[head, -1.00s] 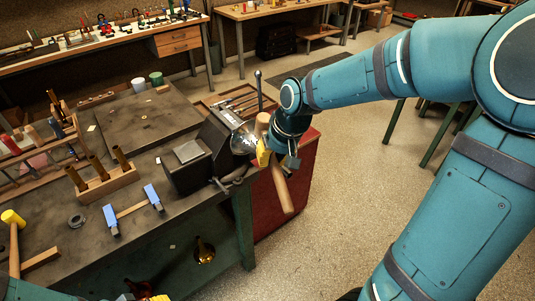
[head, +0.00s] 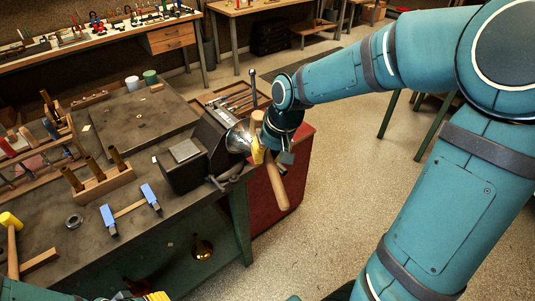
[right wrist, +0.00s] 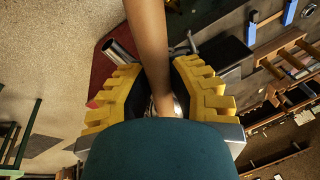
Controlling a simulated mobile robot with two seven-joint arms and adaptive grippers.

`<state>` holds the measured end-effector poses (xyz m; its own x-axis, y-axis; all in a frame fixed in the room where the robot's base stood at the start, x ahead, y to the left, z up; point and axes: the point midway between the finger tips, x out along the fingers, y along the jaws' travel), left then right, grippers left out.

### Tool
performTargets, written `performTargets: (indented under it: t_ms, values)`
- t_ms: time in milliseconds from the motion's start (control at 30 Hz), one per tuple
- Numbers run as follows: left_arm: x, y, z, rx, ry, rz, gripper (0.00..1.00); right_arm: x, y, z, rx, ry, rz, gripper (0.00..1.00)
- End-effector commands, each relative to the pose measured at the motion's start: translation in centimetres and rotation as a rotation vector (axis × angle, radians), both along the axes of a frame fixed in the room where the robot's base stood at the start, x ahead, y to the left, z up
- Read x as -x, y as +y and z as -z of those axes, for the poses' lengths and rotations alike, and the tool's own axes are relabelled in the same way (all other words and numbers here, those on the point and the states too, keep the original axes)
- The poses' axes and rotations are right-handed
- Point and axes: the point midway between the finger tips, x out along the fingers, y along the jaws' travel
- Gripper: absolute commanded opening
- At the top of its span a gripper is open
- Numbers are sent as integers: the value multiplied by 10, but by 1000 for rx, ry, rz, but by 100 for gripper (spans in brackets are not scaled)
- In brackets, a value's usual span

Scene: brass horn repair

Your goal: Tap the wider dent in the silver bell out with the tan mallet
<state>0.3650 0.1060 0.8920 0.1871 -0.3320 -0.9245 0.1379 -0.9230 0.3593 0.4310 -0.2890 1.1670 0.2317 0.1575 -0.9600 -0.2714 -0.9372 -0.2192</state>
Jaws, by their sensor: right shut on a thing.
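The silver bell (head: 237,143) is held at the vise (head: 209,137) on the bench's right end, its flared end facing my right gripper. My right gripper (head: 258,154) is shut on the tan mallet (head: 276,188). The mallet's tan head stands just right of the bell; I cannot tell whether they touch. In the right wrist view the mallet's handle (right wrist: 147,45) runs between the yellow fingers (right wrist: 158,88), with a bit of silver bell (right wrist: 177,107) behind it. The dents cannot be made out. My left gripper (head: 156,297) barely shows at the bottom edge.
On the bench lie a yellow-headed mallet (head: 11,221), a blue-ended tool (head: 130,208) and a wooden block with brass tubes (head: 103,184). A tool tray (head: 232,100) is behind the vise. A red cabinet (head: 270,205) stands below. The floor to the right is open.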

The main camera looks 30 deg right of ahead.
Motion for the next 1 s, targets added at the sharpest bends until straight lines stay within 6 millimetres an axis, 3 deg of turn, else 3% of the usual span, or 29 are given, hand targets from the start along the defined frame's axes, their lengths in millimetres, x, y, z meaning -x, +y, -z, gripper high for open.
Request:
performTargets:
  t_ms: [367, 733, 1000]
  values:
    - [0, 0, 3, 0, 0, 0, 47, -1, 0, 3, 1, -2, 0, 0]
    - [0, 0, 35, 0, 0, 0, 47, -9, 0, 43, 1, -1, -1, 0]
    - [0, 0, 23, 0, 0, 0, 47, -7, 0, 30, 1, -2, 0, 0]
